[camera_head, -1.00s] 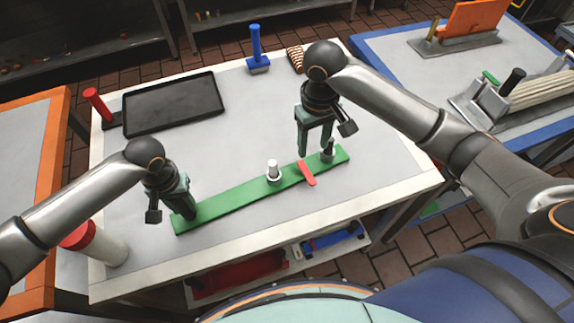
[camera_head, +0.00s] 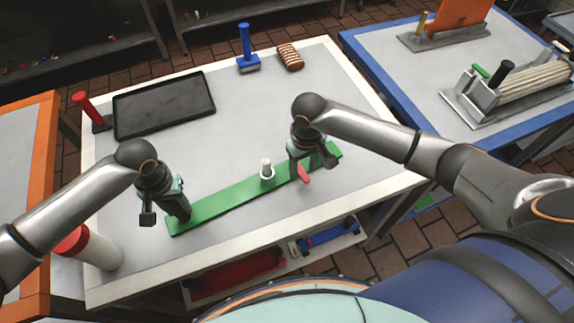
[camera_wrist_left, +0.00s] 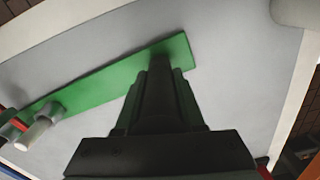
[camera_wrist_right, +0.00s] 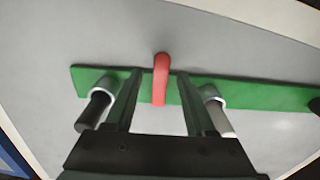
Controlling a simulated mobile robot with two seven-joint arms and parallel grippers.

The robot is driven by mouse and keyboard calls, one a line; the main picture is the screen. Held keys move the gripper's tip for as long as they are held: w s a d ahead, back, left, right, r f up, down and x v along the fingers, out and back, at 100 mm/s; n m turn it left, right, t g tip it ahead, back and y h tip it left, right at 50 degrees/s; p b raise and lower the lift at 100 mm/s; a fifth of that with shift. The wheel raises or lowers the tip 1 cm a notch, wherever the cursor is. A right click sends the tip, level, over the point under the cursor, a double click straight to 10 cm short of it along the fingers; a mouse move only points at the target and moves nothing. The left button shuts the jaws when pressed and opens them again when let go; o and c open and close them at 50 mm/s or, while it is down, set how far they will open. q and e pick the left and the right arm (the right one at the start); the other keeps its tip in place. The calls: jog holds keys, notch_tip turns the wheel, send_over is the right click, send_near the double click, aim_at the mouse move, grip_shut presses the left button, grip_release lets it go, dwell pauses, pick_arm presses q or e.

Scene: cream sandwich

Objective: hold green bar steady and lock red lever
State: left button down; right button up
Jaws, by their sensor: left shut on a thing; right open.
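The green bar (camera_head: 222,198) lies on the table, slanting up from left to right. My left gripper (camera_head: 180,207) is shut on its left end, as the left wrist view (camera_wrist_left: 160,60) also shows. The red lever (camera_head: 304,173) lies across the bar near its right end. It sticks out past the bar's edge in the right wrist view (camera_wrist_right: 161,78). My right gripper (camera_wrist_right: 160,92) is open, with one finger on each side of the lever. Whether the fingers touch the lever cannot be told. A pale peg (camera_head: 266,168) stands on the bar, and a dark peg (camera_wrist_right: 96,105) stands near its end.
The white-edged table has a black tray (camera_head: 164,101), a blue-handled tool (camera_head: 246,50), a striped brown item (camera_head: 290,56) and a red-handled thing (camera_head: 90,110). The table's middle is clear.

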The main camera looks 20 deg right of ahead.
jog(key=shift+c, duration=0.3)
jog(key=c, duration=0.8)
grip_shut()
jog(key=shift+d, duration=0.15)
